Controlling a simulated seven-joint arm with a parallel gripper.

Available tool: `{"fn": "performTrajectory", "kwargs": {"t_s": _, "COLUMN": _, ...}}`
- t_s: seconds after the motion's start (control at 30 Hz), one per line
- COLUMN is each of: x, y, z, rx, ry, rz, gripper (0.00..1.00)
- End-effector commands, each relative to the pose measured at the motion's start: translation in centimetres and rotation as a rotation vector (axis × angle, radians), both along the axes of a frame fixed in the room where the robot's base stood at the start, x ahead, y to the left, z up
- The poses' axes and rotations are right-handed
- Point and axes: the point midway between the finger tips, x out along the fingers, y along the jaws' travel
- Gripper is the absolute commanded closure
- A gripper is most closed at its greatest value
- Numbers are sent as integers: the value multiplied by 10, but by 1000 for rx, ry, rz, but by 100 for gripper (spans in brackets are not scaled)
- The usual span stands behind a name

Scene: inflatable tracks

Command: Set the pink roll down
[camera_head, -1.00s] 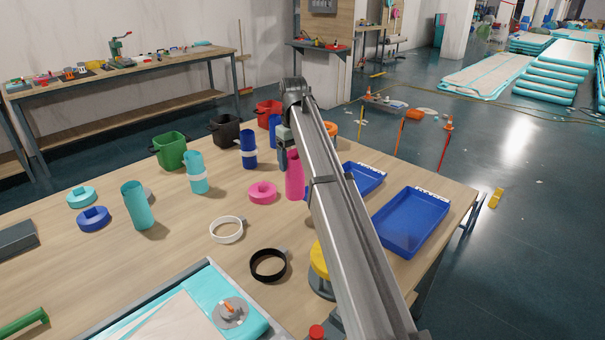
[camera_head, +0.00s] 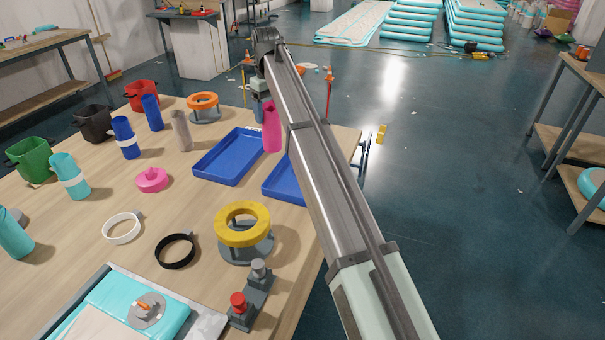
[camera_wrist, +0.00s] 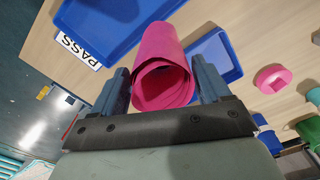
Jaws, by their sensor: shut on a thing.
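The pink roll (camera_head: 271,128) is an upright, hollow tube in the head view, at the inner edge of the blue trays. In the wrist view the pink roll (camera_wrist: 163,75) sits between the two fingers, with its open end toward the camera. My gripper (camera_wrist: 163,88) is shut on it. In the head view my gripper (camera_head: 262,105) is at the roll's top, partly hidden by my arm. The roll's lower end appears over or beside the gap between the trays; whether it touches anything I cannot tell.
Two blue trays, one at the left (camera_head: 229,157) and one partly behind my arm (camera_head: 286,180), lie near the roll. A "PASS" label (camera_wrist: 79,46) marks one.

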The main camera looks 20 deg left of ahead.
Motion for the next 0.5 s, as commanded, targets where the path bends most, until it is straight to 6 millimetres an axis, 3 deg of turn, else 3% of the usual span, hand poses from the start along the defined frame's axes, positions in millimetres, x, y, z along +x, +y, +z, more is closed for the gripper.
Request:
{"fn": "performTrajectory", "kwargs": {"t_s": 0.1, "x": 20, "y": -36, "z": 1, "rx": 1, "ry": -1, "rz": -42, "gripper": 91}}
{"fn": "performTrajectory", "kwargs": {"t_s": 0.33, "x": 41, "y": -85, "z": 1, "rx": 0, "ry": -2, "rz": -49, "gripper": 91}}
{"fn": "performTrajectory", "kwargs": {"t_s": 0.5, "x": 36, "y": -90, "z": 1, "rx": -5, "ry": 3, "rz": 72, "gripper": 91}}
